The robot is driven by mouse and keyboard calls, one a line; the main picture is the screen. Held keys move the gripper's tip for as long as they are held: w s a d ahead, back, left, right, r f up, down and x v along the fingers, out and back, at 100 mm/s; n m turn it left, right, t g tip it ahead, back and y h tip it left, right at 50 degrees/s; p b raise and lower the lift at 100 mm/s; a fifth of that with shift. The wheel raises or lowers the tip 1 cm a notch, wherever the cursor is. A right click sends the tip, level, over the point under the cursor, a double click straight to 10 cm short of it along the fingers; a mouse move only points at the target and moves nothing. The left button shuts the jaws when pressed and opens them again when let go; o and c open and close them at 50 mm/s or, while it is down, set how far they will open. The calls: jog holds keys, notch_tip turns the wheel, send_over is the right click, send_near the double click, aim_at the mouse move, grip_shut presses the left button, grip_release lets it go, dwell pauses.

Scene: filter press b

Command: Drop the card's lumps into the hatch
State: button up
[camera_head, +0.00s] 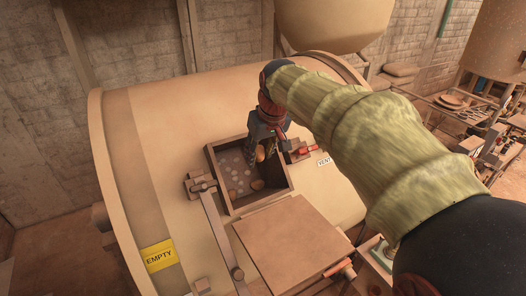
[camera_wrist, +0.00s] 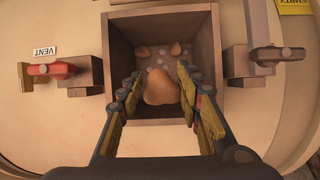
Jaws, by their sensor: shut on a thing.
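The hatch (camera_head: 215,170) is a square open box on top of the big tan drum, and its rim also shows in the wrist view (camera_wrist: 160,17). My gripper (camera_head: 262,152) points down into the hatch opening. It is shut on an orange-brown lump (camera_wrist: 160,88), which sits between the fingers in the wrist view. Two other brown lumps lie inside the hatch, one (camera_wrist: 143,52) at the left and one (camera_wrist: 176,48) at the right in the wrist view. Pale round spots show on the hatch floor. No readable card with lumps is in view.
The hatch lid (camera_head: 292,242) lies open in front of the hatch. A lever arm (camera_head: 215,225) runs along its left side. A red vent handle (camera_head: 306,150) is at the right. A yellow EMPTY sign (camera_head: 159,256) is on the drum (camera_head: 150,130). A cluttered bench (camera_head: 455,105) stands at the right.

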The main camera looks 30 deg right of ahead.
jog(key=w+r+b+x, duration=0.1)
jog(key=w+b+x, duration=0.1)
jog(key=x, duration=0.7)
jog(key=shift+f+b, duration=0.35)
jog(key=shift+b, duration=0.3)
jog(key=shift+w+a, duration=0.1)
jog(key=shift+w, duration=0.1)
jog(key=o, duration=1.3)
jog(key=shift+s+r, duration=0.1)
jog(key=v, duration=1.1)
jog(key=shift+s+r, duration=0.15)
jog(key=shift+r, duration=0.25)
